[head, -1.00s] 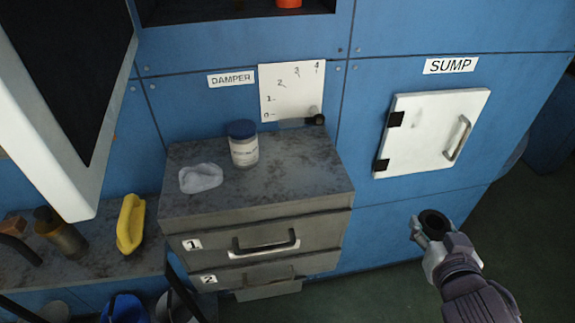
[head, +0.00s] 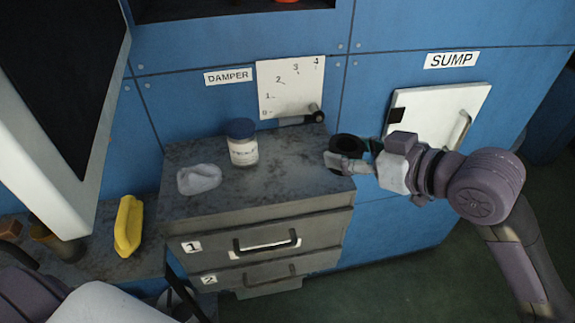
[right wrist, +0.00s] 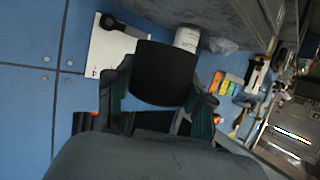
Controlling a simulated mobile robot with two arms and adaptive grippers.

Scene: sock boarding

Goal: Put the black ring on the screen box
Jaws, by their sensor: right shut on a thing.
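The black ring (head: 350,146) is held by my right gripper (head: 347,160) at the right edge of the grey drawer cabinet's top; I cannot tell if it touches the top. In the right wrist view the ring (right wrist: 165,72) sits between the two fingers of my right gripper (right wrist: 160,92), which is shut on it. A large white-framed dark panel (head: 55,85) stands at the upper left, seemingly a screen; I cannot tell for sure which thing is the screen box. My left gripper is out of view; only part of my left arm shows at the lower left.
The cabinet top (head: 275,165) bears a blue-lidded jar (head: 242,145) and a crumpled clear bag (head: 199,179). A yellow object (head: 129,226) lies on the lower bench. A damper plate (head: 285,85) and the white sump door (head: 445,110) are on the blue wall.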

